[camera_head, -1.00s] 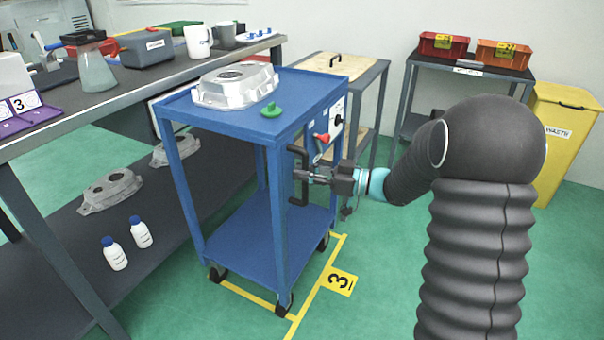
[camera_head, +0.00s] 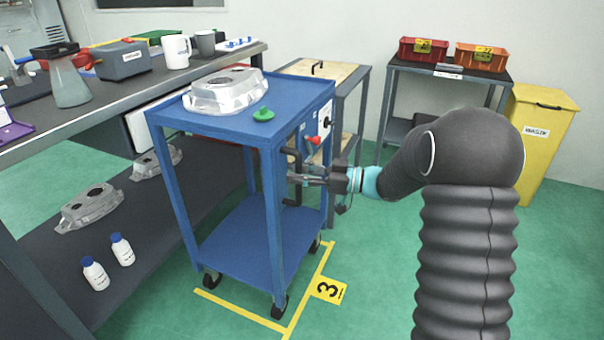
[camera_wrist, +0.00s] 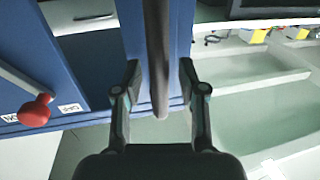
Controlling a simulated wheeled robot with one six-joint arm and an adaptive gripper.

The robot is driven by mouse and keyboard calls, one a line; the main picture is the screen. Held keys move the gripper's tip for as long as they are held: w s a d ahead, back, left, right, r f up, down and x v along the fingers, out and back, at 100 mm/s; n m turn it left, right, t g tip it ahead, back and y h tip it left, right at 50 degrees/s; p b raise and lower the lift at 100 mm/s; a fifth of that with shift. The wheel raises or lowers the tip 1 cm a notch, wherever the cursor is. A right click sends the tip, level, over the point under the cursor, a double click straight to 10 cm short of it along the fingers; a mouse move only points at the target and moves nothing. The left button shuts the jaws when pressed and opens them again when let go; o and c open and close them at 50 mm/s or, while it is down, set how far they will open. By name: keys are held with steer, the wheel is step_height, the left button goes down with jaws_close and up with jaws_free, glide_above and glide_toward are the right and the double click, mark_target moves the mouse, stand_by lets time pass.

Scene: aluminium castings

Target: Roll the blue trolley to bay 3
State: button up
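The blue trolley (camera_head: 240,122) stands upright on the green floor, its visible wheels inside the yellow corner lines (camera_head: 240,312) of the bay marked 3 (camera_head: 328,289). A dark vertical handle (camera_head: 290,163) is on its right side; in the wrist view the handle (camera_wrist: 158,55) runs between my fingers. My gripper (camera_head: 300,178) is at that handle. In the wrist view my gripper (camera_wrist: 160,75) is open, with a gap on both sides of the bar. The far part of the bay is hidden behind the trolley.
A silver casting (camera_head: 228,92) and green knob (camera_head: 263,114) lie on the trolley top. A workbench (camera_head: 130,97) stands close at left. A wood-topped cart (camera_head: 322,71) is behind. A yellow waste bin (camera_head: 540,135) stands right. The floor at front right is clear.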

steer(key=shift+a, duration=0.15)
steer(key=v, duration=1.2)
